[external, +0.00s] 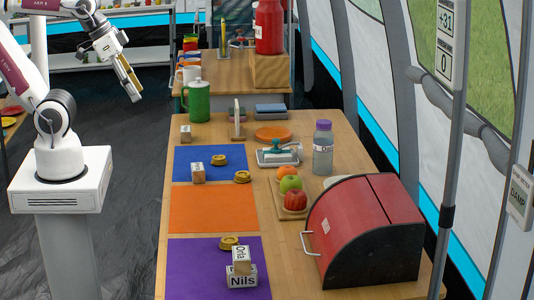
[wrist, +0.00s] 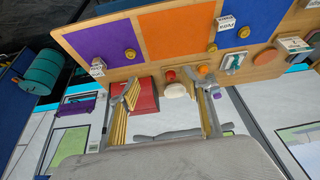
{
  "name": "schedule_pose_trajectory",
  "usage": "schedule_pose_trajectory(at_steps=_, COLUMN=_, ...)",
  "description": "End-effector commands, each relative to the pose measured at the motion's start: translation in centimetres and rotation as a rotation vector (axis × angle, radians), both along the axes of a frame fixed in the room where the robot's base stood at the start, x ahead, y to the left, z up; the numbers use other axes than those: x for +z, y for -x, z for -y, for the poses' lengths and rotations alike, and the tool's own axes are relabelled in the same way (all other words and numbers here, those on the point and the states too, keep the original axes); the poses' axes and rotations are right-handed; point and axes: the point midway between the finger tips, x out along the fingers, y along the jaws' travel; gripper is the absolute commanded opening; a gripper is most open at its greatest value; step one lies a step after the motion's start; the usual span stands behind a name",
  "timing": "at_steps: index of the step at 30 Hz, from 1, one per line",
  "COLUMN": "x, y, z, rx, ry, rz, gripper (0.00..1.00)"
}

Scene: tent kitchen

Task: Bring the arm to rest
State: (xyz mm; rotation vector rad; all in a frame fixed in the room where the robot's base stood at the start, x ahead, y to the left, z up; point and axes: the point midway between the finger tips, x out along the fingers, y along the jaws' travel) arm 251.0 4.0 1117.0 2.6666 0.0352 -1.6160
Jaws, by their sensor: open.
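My gripper (external: 132,88) hangs in the air at the upper left of the external view, left of the table and clear of it, pointing down. In the wrist view my gripper (wrist: 168,88) shows its two fingers well apart, with nothing between them but the distant scene. It is open and empty and touches nothing.
The wooden table (external: 335,148) carries blue (external: 212,167), orange (external: 198,213) and purple (external: 190,263) mats. Stacked name blocks (external: 241,276) stand on the purple mat. A red bread box (external: 350,225), fruit (external: 291,184) and a bottle (external: 322,152) stand to the right.

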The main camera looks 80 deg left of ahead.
Motion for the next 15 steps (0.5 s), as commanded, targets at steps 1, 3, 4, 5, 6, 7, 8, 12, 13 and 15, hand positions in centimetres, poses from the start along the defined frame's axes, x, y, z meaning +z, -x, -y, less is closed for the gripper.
schedule_pose_trajectory(at_steps=1, x=-0.12, y=0.35, z=0.16, rx=-0.012, ry=-0.003, rz=0.005, gripper=0.48)
schedule_pose_trajectory(at_steps=3, x=-0.23, y=0.66, z=0.29, rx=-0.025, ry=-0.007, rz=0.009, gripper=0.48)
schedule_pose_trajectory(at_steps=4, x=-0.29, y=0.74, z=0.34, rx=-0.028, ry=-0.007, rz=0.010, gripper=0.48)
schedule_pose_trajectory(at_steps=5, x=-0.33, y=0.81, z=0.36, rx=-0.031, ry=-0.008, rz=0.010, gripper=0.48)
schedule_pose_trajectory(at_steps=6, x=-0.36, y=0.85, z=0.38, rx=-0.033, ry=-0.008, rz=0.010, gripper=0.48)
schedule_pose_trajectory(at_steps=7, x=-0.37, y=0.87, z=0.38, rx=-0.034, ry=-0.009, rz=0.010, gripper=0.48)
schedule_pose_trajectory(at_steps=8, x=-0.37, y=0.88, z=0.39, rx=-0.034, ry=-0.009, rz=0.010, gripper=0.48)
schedule_pose_trajectory(at_steps=12, x=-0.36, y=0.85, z=0.37, rx=-0.033, ry=-0.008, rz=0.010, gripper=0.48)
schedule_pose_trajectory(at_steps=13, x=-0.36, y=0.85, z=0.37, rx=-0.033, ry=-0.008, rz=0.010, gripper=0.48)
schedule_pose_trajectory(at_steps=15, x=-0.35, y=0.84, z=0.37, rx=-0.033, ry=-0.008, rz=0.010, gripper=0.48)
